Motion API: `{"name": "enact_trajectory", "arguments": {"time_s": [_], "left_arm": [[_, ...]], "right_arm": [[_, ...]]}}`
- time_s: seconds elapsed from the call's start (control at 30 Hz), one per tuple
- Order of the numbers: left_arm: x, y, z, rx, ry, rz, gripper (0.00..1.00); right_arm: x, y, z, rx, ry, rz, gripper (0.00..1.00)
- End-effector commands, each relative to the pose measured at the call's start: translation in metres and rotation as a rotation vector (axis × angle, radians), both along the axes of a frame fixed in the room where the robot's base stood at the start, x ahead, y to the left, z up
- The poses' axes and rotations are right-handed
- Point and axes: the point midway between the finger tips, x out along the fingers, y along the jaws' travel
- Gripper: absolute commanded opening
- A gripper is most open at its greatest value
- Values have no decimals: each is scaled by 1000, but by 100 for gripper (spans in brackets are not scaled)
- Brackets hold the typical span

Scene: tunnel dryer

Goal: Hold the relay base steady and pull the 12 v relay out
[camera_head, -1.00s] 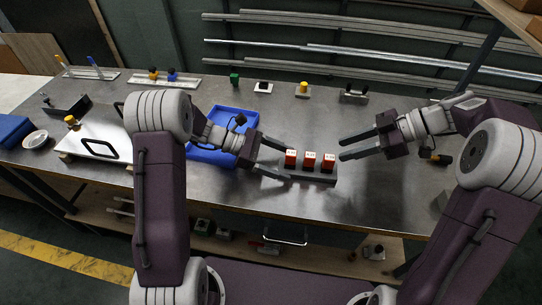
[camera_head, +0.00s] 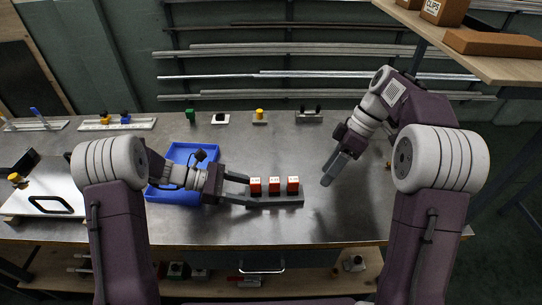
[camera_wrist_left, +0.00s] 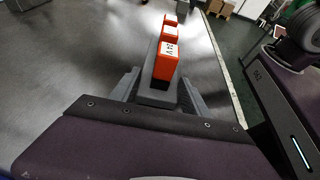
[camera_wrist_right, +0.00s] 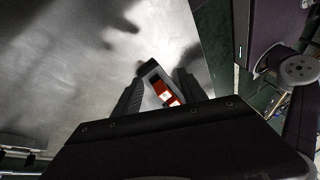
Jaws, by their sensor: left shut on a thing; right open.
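The grey relay base (camera_head: 290,201) lies on the metal table with three orange-red relays in a row: left (camera_head: 255,187), middle (camera_head: 274,187) and right (camera_head: 293,186). In the left wrist view the nearest relay (camera_wrist_left: 166,62) seems to read 24 V; I cannot tell which one is the 12 V relay. My left gripper (camera_head: 246,190) is shut on the base's left end, with one finger along each side. My right gripper (camera_head: 328,180) is open and empty, tilted down to the right of the base. The relays show beyond its fingers in the right wrist view (camera_wrist_right: 163,93).
A blue tray (camera_head: 172,195) lies behind and beside my left gripper. Small coloured parts stand along the table's back edge, including a green block (camera_head: 190,114) and a yellow button (camera_head: 259,114). The tabletop right of the base is clear.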

Motion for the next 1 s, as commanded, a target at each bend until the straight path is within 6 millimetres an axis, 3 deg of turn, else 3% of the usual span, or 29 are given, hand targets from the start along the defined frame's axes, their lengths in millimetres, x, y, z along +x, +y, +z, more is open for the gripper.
{"name": "enact_trajectory", "arguments": {"time_s": [0.1, 0.2, 0.3, 0.43, 0.53, 0.73, 1.0], "left_arm": [[0, 0, 0, 0, 0, 0, 4], [0, 0, 0, 0, 0, 0, 4], [0, 0, 0, 0, 0, 0, 4], [0, 0, 0, 0, 0, 0, 4], [0, 0, 0, -1, 0, 0, 4], [0, 0, 0, -1, 0, 0, 4], [0, 0, 0, -1, 0, 0, 4]], "right_arm": [[17, 20, 22, -257, -46, 54, 49], [29, 51, 43, -385, -141, 139, 49], [30, 94, 55, -417, -225, 259, 49], [19, 129, 56, -404, -246, 346, 49], [15, 140, 55, -400, -251, 372, 49], [14, 141, 48, -399, -249, 376, 49], [13, 140, -10, -399, -245, 377, 49]]}}
